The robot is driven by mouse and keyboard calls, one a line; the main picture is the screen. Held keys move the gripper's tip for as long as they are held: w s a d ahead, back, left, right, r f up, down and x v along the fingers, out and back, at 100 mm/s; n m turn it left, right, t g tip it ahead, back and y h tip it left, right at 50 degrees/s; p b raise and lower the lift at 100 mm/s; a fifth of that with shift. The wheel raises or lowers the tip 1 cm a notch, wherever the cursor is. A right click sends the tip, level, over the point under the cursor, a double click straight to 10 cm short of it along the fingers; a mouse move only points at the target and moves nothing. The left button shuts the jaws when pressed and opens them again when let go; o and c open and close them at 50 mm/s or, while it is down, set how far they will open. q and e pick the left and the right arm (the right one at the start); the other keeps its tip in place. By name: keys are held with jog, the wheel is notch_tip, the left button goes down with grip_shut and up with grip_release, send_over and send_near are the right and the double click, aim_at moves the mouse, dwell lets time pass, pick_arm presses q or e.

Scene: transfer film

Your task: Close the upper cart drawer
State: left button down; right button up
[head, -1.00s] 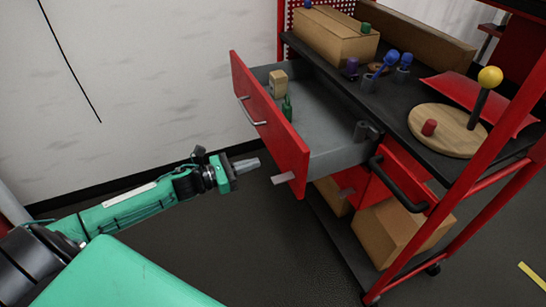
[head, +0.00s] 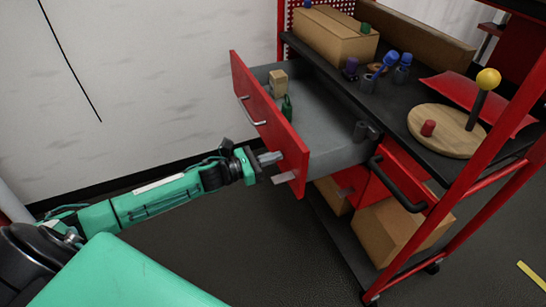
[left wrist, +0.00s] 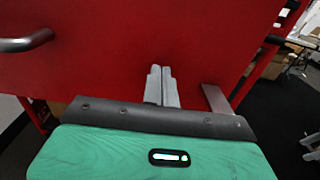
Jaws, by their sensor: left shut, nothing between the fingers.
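The upper cart drawer (head: 318,137) is pulled out to the left of the cart. Its red front (head: 262,115) carries a metal handle (head: 250,110). The front fills much of the left wrist view (left wrist: 120,60), with the handle (left wrist: 25,42) at the left. My left gripper (head: 272,158) is shut and empty, its fingertips at the lower near part of the red front, well to the side of the handle. Its fingers (left wrist: 161,85) point at the front in the left wrist view; I cannot tell for certain whether they touch. My right gripper is not in view.
The drawer holds a tan block (head: 279,82), a green bottle-like item (head: 286,107) and dark cylinders (head: 362,131). The cart top has a cardboard box (head: 332,35), a round wooden board (head: 445,130) and a red sheet (head: 470,92). A black cart handle (head: 400,185) sticks out near the drawer.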

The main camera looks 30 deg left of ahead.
pick_arm(q)
jog(key=b+x, duration=0.4)
jog(key=x, duration=1.6)
jog(key=shift+s, duration=0.1)
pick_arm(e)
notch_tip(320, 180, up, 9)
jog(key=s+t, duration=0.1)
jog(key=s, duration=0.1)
pick_arm(q)
jog(key=b+x, duration=0.2)
jog(key=x, duration=0.3)
jog(key=shift+f, duration=0.15)
jog(key=shift+w+d, duration=0.45)
jog(key=shift+w, duration=0.05)
jog(key=shift+r+b, duration=0.3)
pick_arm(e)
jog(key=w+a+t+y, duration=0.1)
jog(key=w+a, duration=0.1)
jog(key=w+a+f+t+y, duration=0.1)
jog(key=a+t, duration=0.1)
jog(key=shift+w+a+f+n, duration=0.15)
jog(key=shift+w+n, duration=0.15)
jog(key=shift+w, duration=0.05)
pick_arm(q)
jog(key=shift+r, duration=0.15)
jog(key=shift+a, duration=0.1)
